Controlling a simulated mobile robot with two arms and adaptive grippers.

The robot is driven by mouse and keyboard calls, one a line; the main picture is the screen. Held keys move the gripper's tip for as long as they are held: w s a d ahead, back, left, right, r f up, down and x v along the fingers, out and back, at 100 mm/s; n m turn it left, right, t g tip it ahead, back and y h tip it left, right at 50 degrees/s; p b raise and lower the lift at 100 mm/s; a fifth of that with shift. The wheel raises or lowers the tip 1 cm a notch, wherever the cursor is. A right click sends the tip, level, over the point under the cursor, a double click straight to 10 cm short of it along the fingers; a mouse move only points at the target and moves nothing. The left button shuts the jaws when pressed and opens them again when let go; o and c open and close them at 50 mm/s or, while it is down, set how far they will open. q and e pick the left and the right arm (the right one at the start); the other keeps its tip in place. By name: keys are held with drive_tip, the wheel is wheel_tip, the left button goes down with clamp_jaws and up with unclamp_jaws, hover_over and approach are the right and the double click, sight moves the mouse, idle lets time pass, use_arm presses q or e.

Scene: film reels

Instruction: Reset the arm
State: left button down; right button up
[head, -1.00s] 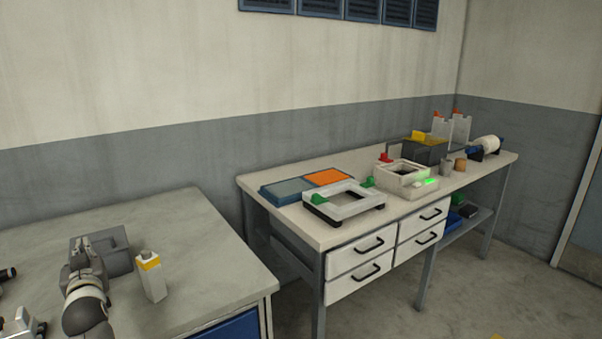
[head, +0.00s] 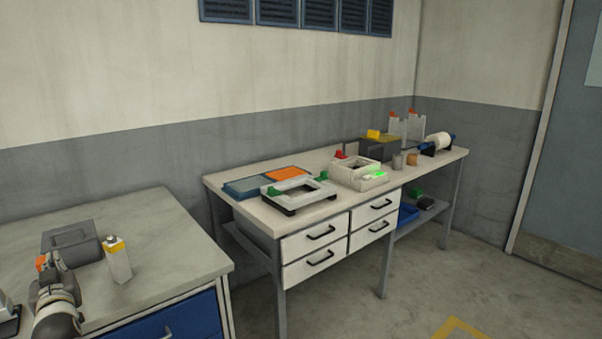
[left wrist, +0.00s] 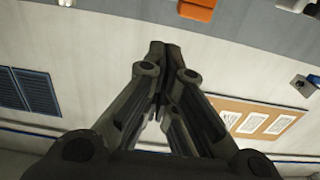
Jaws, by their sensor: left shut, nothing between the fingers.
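My left gripper (left wrist: 165,50) points away from the camera in the left wrist view. Its two dark fingers meet at the tips with nothing between them. It appears against a pale wall and touches nothing that I can see. In the head view my left arm (head: 56,310) shows at the lower left, in front of the near grey table (head: 165,240); the fingers are not clear there. My right gripper is not in view.
A white bottle with a yellow band (head: 118,264) and a grey box (head: 70,246) stand on the near table, close to my arm. A workbench (head: 245,205) with drawers, trays and devices stands to the right. Open floor (head: 400,305) lies in front of it.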

use_arm(q)
drive_tip(key=s+d+f+m+g+h, duration=0.2)
drive_tip(key=s+d+f+m+h, duration=0.2)
drive_tip(key=s+d+f, duration=0.45)
drive_tip(key=s+d+f+m+g+h, duration=0.35)
drive_tip(key=s+d+f, duration=0.25)
drive_tip(key=d+f, duration=0.55)
drive_tip(key=s+d+f+m+g+h, duration=0.1)
drive_tip(key=s+d+f+g+h, duration=0.15)
drive_tip(key=s+d, duration=0.65)
drive_tip(key=s+d+f+m+g+h, duration=0.1)
drive_tip(key=s+d+f+g+h, duration=0.25)
drive_tip(key=s, duration=0.95)
wheel_tip(320, 180, down, 26)
drive_tip(key=s+d+y, duration=0.1)
drive_tip(key=d+y, duration=0.1)
drive_tip(key=s+a+f+g+p, duration=0.1)
drive_tip(key=s+a+f, duration=0.2)
drive_tip(key=s+f, duration=1.2)
drive_tip(key=shift+s+a+f+m+g, duration=0.2)
drive_tip(key=shift+s+f+m+g, duration=0.15)
drive_tip(key=shift+s, duration=0.65)
